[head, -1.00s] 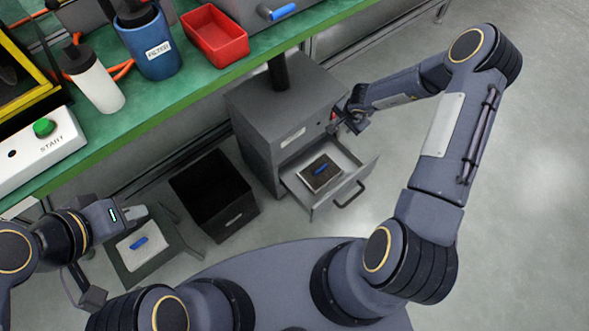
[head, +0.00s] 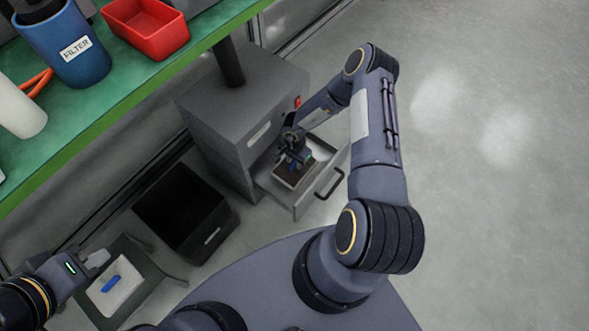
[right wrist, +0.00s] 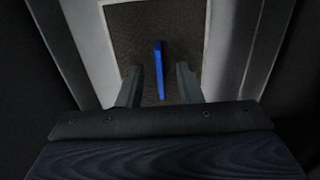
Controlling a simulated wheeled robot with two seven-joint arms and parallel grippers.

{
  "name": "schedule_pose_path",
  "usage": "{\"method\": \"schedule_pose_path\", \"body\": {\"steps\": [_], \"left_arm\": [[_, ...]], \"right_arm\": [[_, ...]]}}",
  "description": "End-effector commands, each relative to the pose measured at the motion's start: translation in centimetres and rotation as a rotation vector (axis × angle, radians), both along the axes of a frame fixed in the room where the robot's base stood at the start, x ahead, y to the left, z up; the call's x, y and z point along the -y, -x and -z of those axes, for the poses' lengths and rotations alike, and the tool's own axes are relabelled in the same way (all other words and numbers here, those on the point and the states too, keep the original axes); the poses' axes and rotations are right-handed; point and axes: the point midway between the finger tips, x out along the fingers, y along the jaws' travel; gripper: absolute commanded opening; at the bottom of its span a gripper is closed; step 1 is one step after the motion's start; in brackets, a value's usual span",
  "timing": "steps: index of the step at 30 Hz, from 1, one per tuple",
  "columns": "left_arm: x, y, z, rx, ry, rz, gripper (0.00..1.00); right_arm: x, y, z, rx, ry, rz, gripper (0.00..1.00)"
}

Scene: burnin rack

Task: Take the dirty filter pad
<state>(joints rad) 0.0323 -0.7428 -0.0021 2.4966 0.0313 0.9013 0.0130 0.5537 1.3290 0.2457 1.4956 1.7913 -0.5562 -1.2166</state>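The dirty filter pad (head: 290,179), dark brown with a pale border and a blue grip tab, lies in the open drawer (head: 312,196) of the grey cabinet. My right gripper (head: 293,162) is over the pad. In the right wrist view the right gripper (right wrist: 159,85) is open and empty, its fingers on either side of the blue tab (right wrist: 159,65) with gaps on both sides. A white pad with a blue tab (head: 110,284) lies on a low grey stand at the lower left. My left gripper (head: 97,259) is beside that pad; its finger opening is too small to judge.
A black open bin (head: 187,207) stands between the stand and the grey cabinet (head: 240,105). The green bench (head: 130,88) above carries a red tray (head: 146,27) and a blue filter container (head: 66,45). The floor at right is clear.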

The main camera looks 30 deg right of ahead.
Motion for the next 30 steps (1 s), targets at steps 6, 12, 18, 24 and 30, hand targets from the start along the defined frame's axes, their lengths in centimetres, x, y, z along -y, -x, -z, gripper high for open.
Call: {"method": "schedule_pose_path", "body": {"steps": [6, 12, 18, 24, 30], "left_arm": [[0.0, 0.0, 0.0, 0.0, 0.0, 0.0, 0.0], [0.0, 0.0, 0.0, 0.0, 0.0, 0.0, 0.0], [0.0, 0.0, 0.0, 0.0, 0.0, 0.0, 0.0], [0.0, 0.0, 0.0, 0.0, 0.0, 0.0, 0.0], [0.0, 0.0, -0.6, 0.0, 0.0, 0.0, 0.0]], "right_arm": [[0.0, -0.1, 0.2, 0.001, 0.001, 0.0, 0.33], [0.0, -0.1, 0.2, 0.001, 0.001, 0.0, 0.08], [0.0, -0.1, 0.1, 0.001, 0.001, 0.0, 0.0], [0.1, -0.1, 0.1, 0.001, 0.001, 0.0, 0.0], [0.1, -0.1, -1.0, 0.001, 0.001, 0.0, 0.0]]}}
